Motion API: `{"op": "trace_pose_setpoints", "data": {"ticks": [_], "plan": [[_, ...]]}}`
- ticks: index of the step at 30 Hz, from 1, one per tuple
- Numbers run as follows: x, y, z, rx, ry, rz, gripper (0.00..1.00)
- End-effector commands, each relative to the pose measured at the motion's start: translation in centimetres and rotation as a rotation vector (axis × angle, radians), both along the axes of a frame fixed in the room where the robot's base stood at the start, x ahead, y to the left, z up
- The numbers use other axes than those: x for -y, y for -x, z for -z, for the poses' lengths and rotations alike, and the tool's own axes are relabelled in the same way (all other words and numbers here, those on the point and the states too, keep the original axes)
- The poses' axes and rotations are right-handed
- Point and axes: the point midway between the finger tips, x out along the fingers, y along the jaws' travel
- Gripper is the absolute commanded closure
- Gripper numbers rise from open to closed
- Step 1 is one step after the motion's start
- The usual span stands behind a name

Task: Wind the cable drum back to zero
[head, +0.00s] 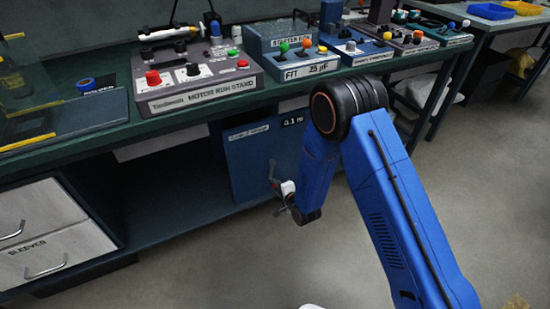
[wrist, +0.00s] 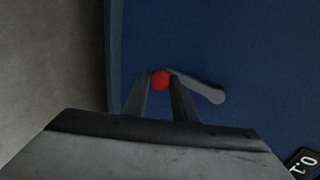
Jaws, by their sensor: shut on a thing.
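The cable drum's blue box (head: 250,165) stands under the bench, with a pale label and a small dark display (head: 292,122) that appears to read 0.1. Part of the display also shows upside down at the wrist view's lower right corner (wrist: 305,163). In the wrist view a grey crank arm (wrist: 207,92) lies on the blue face, and a red knob (wrist: 160,80) is at its left end. My gripper (wrist: 160,86) is shut on the red knob, one finger on each side. In the head view my gripper (head: 275,178) is at the box's front, its fingertips small and hard to make out.
The green bench top (head: 100,135) overhangs the box. On it stand a motor run stand (head: 200,88) and several control boxes with coloured buttons. White drawers (head: 40,215) are at the left. The floor (head: 200,270) in front is clear.

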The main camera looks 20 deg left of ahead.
Motion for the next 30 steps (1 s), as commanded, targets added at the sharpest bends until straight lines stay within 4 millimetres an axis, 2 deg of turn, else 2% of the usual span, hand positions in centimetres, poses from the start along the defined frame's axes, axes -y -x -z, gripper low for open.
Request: {"op": "trace_pose_setpoints", "data": {"ticks": [6,17,30], "plan": [[0.9,-0.9,0.3,-0.003,0.004,0.002,0.88],[1.0,-1.0,0.4,-0.004,0.004,0.001,0.88],[2.1,-2.2,0.2,-0.003,0.004,0.002,0.88]]}}
